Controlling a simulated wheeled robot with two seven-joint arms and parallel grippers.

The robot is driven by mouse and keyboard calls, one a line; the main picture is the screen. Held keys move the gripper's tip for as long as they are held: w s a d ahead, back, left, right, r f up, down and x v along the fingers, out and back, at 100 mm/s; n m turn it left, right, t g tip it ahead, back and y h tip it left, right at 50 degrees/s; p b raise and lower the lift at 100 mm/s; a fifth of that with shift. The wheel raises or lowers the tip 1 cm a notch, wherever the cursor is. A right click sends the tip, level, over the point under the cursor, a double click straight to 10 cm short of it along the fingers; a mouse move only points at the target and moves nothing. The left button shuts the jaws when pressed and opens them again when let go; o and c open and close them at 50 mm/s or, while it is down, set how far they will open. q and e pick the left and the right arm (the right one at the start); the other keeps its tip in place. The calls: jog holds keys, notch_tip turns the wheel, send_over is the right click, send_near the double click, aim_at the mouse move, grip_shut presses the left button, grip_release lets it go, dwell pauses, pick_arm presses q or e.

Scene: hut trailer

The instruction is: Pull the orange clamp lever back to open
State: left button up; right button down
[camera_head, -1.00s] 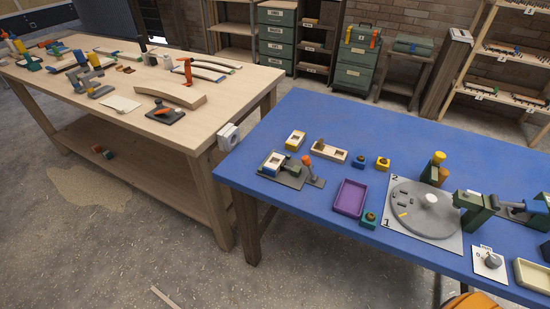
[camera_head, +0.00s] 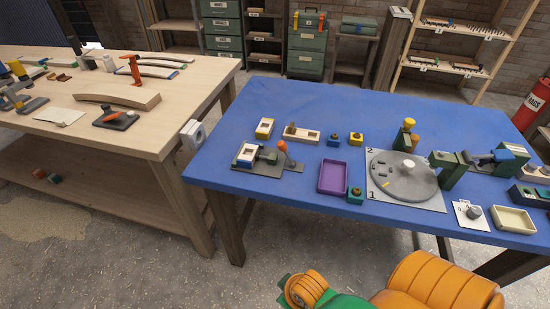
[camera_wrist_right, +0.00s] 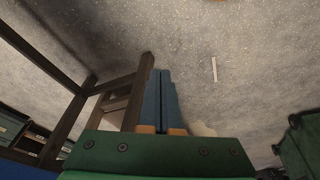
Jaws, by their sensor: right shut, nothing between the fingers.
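A toggle clamp with an orange lever knob (camera_head: 282,146) stands near the left end of the blue table in the head view. Its lever looks roughly upright. The clamp's grey base plate (camera_head: 268,172) also carries a pale block with a blue part (camera_head: 246,155). My right gripper (camera_wrist_right: 160,73) shows only in the right wrist view. Its blue fingers are together and empty, over the grey floor and well away from the clamp. My left gripper is in neither view.
The blue table (camera_head: 240,110) also holds a purple tray (camera_head: 332,177), a grey turntable (camera_head: 402,180) and small blocks. A wooden bench (camera_head: 190,92) with an orange clamp (camera_head: 130,68) and another orange-handled tool (camera_head: 112,116) stands at left.

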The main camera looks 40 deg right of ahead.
aim_at(286, 152)
jog(key=w+d+r+n+t+h, duration=0.3)
jog(key=w+d+r+n+t, duration=0.1)
jog(key=w+r+n, duration=0.4)
jog(key=w+d+r+n+t+h, duration=0.2)
jog(key=w+d+r+n+t, duration=0.3)
jog(key=w+r, duration=0.6)
jog(key=w+n+t+b, duration=0.1)
jog(key=n+t, duration=0.1)
jog(key=n, duration=0.1)
jog(key=shift+w+d+r+h, duration=0.25)
jog(key=shift+w+r+h, duration=0.05)
jog(key=shift+r+h, duration=0.1)
jog(key=b+x, duration=0.1)
jog(key=x, duration=0.8)
jog(key=shift+w+d+f, duration=0.1)
jog(key=shift+w, duration=0.1)
jog(key=shift+s+d+r+p, duration=0.25)
jog(key=shift+d+r+p, duration=0.2)
jog(key=shift+d+p, duration=0.15)
jog(key=shift+s+d+r+p, duration=0.3)
jog(key=shift+d+r+p, duration=0.2)
jog(key=shift+d, duration=0.15)
jog(key=shift+s+d+r, duration=0.1)
jog(key=shift+s+d, duration=0.2)
jog(key=shift+s, duration=0.05)
jog(key=shift+w, duration=0.1)
